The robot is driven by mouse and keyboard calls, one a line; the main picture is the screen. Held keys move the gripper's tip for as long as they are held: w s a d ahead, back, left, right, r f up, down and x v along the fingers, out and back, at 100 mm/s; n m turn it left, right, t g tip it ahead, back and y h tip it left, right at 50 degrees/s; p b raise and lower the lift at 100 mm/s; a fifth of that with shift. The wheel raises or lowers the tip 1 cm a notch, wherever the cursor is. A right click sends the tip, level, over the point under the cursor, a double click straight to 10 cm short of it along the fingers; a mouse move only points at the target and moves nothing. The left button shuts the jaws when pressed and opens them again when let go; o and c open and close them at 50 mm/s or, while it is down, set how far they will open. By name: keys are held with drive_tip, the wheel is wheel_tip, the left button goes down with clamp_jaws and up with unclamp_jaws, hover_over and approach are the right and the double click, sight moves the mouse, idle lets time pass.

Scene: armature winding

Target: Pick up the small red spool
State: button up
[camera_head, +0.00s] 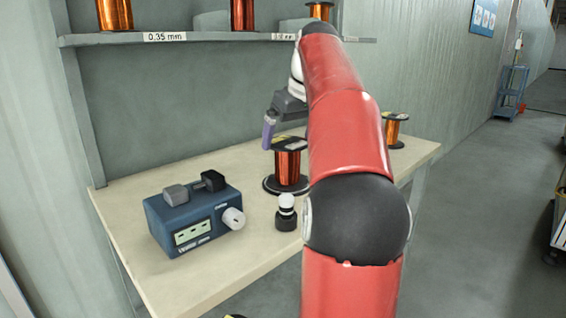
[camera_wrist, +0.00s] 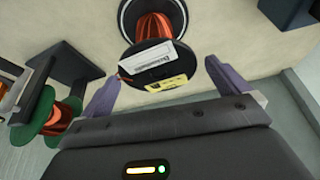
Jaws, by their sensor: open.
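No spool is plainly small and red. A spool with black flanges and orange-red wire (camera_head: 287,166) stands upright on the table, left of my arm. A second copper-coloured spool (camera_head: 392,130) stands at the table's right, partly behind my arm. In the wrist view, a black-flanged spool with orange-red wire (camera_wrist: 156,28) has white and yellow labels on its near flange. My gripper (camera_wrist: 162,86) is open, its purple fingers apart with that flange ahead between them. One purple finger shows in the head view near the left spool's top; my arm hides the rest.
A blue meter box (camera_head: 195,222) and a small black-and-white knobbed item (camera_head: 286,212) stand on the wooden table (camera_head: 245,268). A shelf (camera_head: 110,39) above holds several copper spools. In the wrist view, a green-flanged spool (camera_wrist: 37,113) is beside the left finger, and a dark block (camera_wrist: 290,10) is upper right.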

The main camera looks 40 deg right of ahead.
sight(286, 156)
drive_tip(key=x, duration=0.2)
drive_tip(key=b+x, duration=0.1)
drive_tip(key=x, duration=0.4)
drive_tip(key=shift+s+d+f, duration=0.1)
drive_tip(key=shift+s+d, duration=0.05)
drive_tip(key=shift+s, duration=0.15)
drive_tip(key=c, duration=1.4)
